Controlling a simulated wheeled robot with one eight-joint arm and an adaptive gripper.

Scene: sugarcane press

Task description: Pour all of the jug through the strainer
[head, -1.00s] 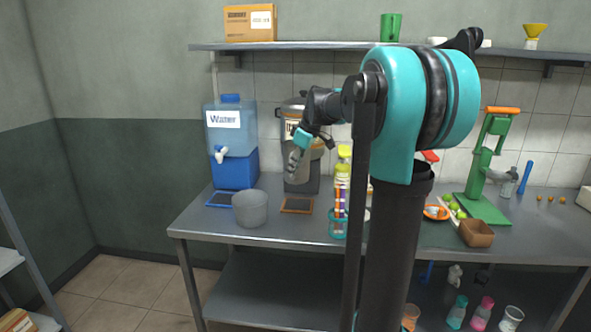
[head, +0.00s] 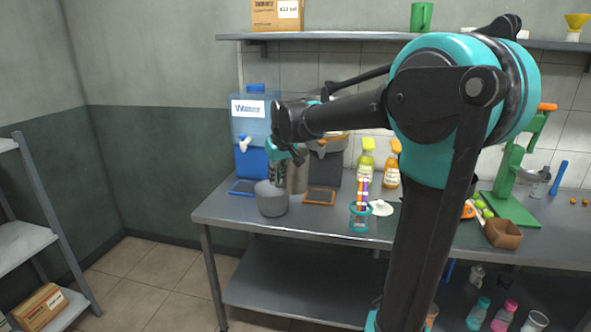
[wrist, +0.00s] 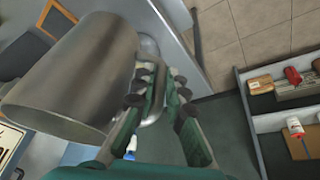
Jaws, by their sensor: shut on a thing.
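The jug is a grey metal cylinder (wrist: 75,75), large at the left of the wrist view, lying slanted in that picture. My gripper (wrist: 155,88) is shut on its handle. In the head view the jug (head: 298,178) shows beside and partly behind my gripper (head: 279,172), above the back right side of a grey pot (head: 271,203) on the counter. I cannot tell whether the jug touches the pot or what it contains. No strainer can be made out clearly; the pot's inside is hidden.
A blue water dispenser (head: 255,158) and a dark dispenser (head: 325,165) stand behind. A teal cup with straws (head: 359,218) and bottles (head: 366,160) are to the right. The counter's front edge (head: 290,232) is close to the pot.

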